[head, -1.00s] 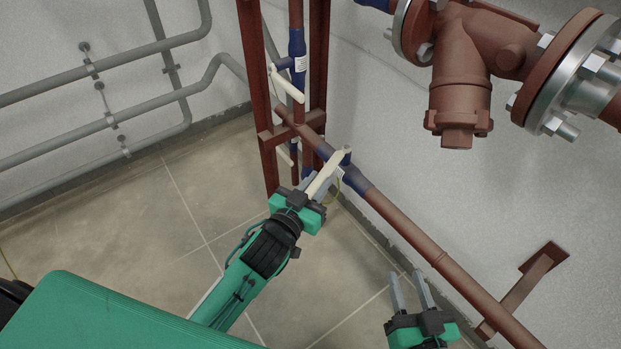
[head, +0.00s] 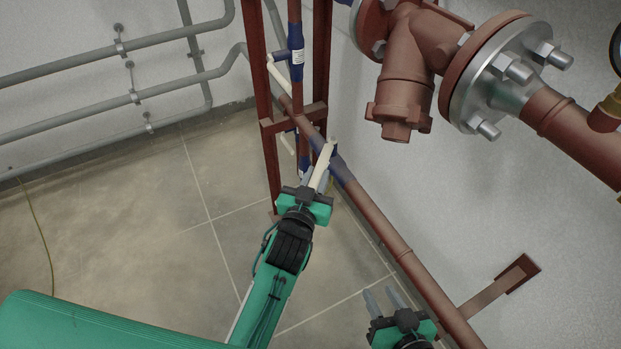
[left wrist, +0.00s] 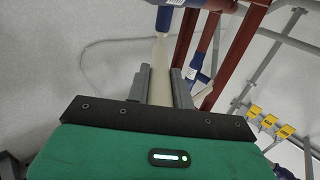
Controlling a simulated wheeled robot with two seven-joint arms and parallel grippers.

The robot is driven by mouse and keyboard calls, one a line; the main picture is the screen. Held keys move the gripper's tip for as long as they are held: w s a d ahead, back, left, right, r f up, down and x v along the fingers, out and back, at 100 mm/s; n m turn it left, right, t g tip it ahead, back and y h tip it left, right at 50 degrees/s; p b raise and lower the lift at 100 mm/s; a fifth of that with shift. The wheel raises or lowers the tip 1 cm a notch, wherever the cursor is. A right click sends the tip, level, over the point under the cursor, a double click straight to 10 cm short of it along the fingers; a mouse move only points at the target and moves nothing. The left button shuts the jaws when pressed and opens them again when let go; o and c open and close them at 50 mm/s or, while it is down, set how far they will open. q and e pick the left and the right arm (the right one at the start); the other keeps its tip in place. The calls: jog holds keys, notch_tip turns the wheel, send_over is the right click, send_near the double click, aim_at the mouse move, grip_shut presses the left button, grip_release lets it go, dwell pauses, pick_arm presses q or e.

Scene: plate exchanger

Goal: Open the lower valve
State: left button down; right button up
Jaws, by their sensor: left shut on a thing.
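A lower blue valve (head: 338,165) sits on the brown-red pipe (head: 385,227) that runs diagonally along the wall. Its long cream handle (head: 329,157) points toward me. My left gripper (head: 319,181) is shut on the handle's near end. In the left wrist view, the cream handle (left wrist: 160,78) runs between the two grey fingers (left wrist: 158,88) to the blue valve part (left wrist: 165,20) at the top. My right gripper (head: 384,298) has its fingers apart and is empty, close to the diagonal pipe's lower stretch.
Another blue valve (head: 295,60) with a cream handle (head: 279,77) is on the vertical pipe above. A further cream handle (head: 288,144) shows behind the red frame (head: 268,120). A flanged red fitting (head: 405,85) juts out upper right. A wall bracket (head: 500,286) supports the pipe.

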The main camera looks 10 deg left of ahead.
pick_arm(q)
jog(key=shift+d, duration=0.1)
pick_arm(e)
jog(key=shift+d, duration=0.1)
pick_arm(q)
jog(key=c, duration=1.2)
grip_release()
jog(key=shift+s, duration=0.15)
jog(key=s+a+p, duration=0.1)
jog(key=s, duration=1.2)
jog(key=shift+s+a, duration=0.25)
jog(key=shift+a, duration=0.15)
pick_arm(e)
jog(key=shift+s+d+f+g+h, duration=0.1)
jog(key=shift+d+g+h, duration=0.15)
jog(key=shift+d+g, duration=0.25)
jog(key=shift+s+d+f+g+h, duration=0.1)
jog(key=shift+d+g+h, duration=0.15)
jog(key=shift+d+g, duration=0.25)
jog(key=shift+d, duration=0.1)
